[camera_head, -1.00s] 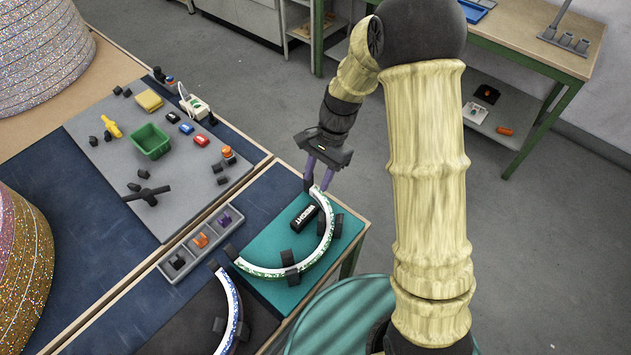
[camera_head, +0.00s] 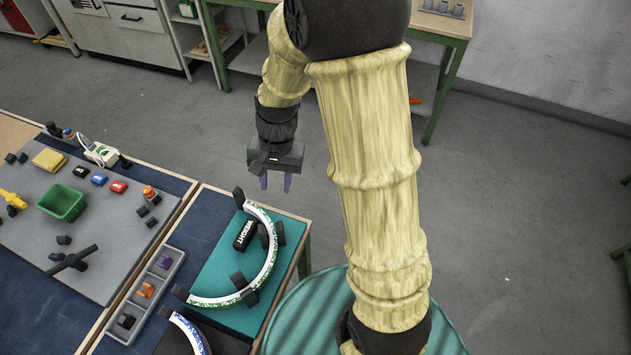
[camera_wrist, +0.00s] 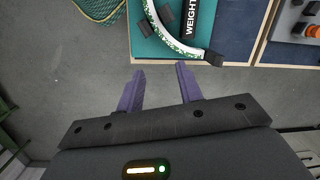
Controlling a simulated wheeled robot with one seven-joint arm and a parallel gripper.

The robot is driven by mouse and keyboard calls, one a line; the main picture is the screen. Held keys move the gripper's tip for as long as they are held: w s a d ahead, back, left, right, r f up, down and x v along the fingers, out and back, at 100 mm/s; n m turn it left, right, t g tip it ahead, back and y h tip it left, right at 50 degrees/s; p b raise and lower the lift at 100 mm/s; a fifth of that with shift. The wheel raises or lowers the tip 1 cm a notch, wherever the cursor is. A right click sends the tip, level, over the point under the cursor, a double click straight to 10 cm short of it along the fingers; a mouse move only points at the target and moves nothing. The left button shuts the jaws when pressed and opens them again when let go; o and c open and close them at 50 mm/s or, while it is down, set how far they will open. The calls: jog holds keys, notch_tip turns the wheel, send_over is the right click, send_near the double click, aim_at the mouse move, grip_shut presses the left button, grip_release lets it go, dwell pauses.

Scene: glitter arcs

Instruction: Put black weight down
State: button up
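The black weight (camera_head: 244,235), marked WEIGHT in white letters, lies on the teal mat (camera_head: 215,262) inside the curve of a white and green glitter arc (camera_head: 262,271). It also shows at the top of the wrist view (camera_wrist: 190,22), partly cut off by the frame edge. My gripper (camera_head: 276,184) is open and empty, with its purple fingers apart. It hangs beyond the table's far edge, up and to the right of the weight.
Black blocks (camera_head: 237,281) stand against the arc. A grey tray (camera_head: 150,290) with small coloured parts lies left of the mat. A grey board (camera_head: 105,225) holds a green bin (camera_head: 63,202) and other small items. A green-legged table (camera_head: 440,95) stands behind; open floor lies between.

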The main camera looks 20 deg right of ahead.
jog(key=s+d+r+n+t+h, duration=0.1)
jog(key=s+d+r+n+t, duration=0.2)
jog(key=s+d, duration=0.4)
jog(key=shift+d+r+n+t+h, duration=0.35)
jog(key=shift+r+n, duration=0.45)
jog(key=shift+n, duration=0.2)
jog(key=shift+o, duration=0.2)
jog(key=shift+a, duration=0.1)
